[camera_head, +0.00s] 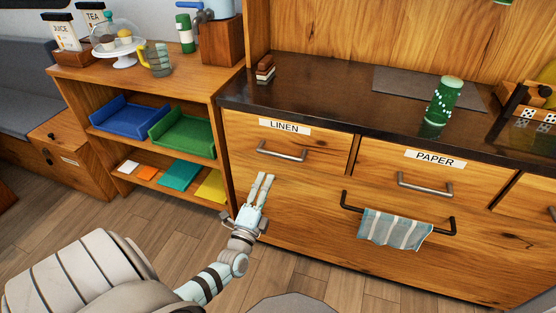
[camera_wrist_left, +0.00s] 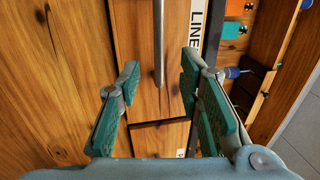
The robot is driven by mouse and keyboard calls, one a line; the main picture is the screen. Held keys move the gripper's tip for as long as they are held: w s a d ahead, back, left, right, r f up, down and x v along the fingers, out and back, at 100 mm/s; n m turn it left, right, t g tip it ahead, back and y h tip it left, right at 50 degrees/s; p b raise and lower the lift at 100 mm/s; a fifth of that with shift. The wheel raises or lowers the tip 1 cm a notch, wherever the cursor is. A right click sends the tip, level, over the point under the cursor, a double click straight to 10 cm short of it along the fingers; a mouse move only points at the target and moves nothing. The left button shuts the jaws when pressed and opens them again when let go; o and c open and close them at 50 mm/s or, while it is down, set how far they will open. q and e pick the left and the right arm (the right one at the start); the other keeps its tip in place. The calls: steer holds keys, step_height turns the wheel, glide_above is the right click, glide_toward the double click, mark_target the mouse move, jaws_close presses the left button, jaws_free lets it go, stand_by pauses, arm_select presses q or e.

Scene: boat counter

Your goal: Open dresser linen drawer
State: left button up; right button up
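The linen drawer (camera_head: 284,143) is a wooden front under the dark counter, marked by a LINEN label (camera_head: 285,127). It looks shut, with a grey bar handle (camera_head: 282,152). My left gripper (camera_head: 266,176) is below and a little left of the handle's middle in the head view, its fingers pointing up towards it. In the left wrist view the two green-padded fingers of the gripper (camera_wrist_left: 160,70) are spread, with nothing held. The handle (camera_wrist_left: 158,42) shows between and beyond them, and part of the label (camera_wrist_left: 196,28) is to the right. My right gripper is out of view.
The paper drawer (camera_head: 405,182) is to the right. Below, a dark rail (camera_head: 448,230) carries a striped towel (camera_head: 394,230). An open shelf (camera_head: 180,82) with blue and green trays stands left. The dark counter (camera_head: 330,98) holds a green cup (camera_head: 442,100).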

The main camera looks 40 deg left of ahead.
mark_target(278, 153)
arm_select(q)
steer(key=b+x, duration=0.4)
steer(key=x, duration=0.7)
steer(key=shift+w+a+f, duration=0.15)
steer(key=shift+w, duration=0.2)
jaws_close()
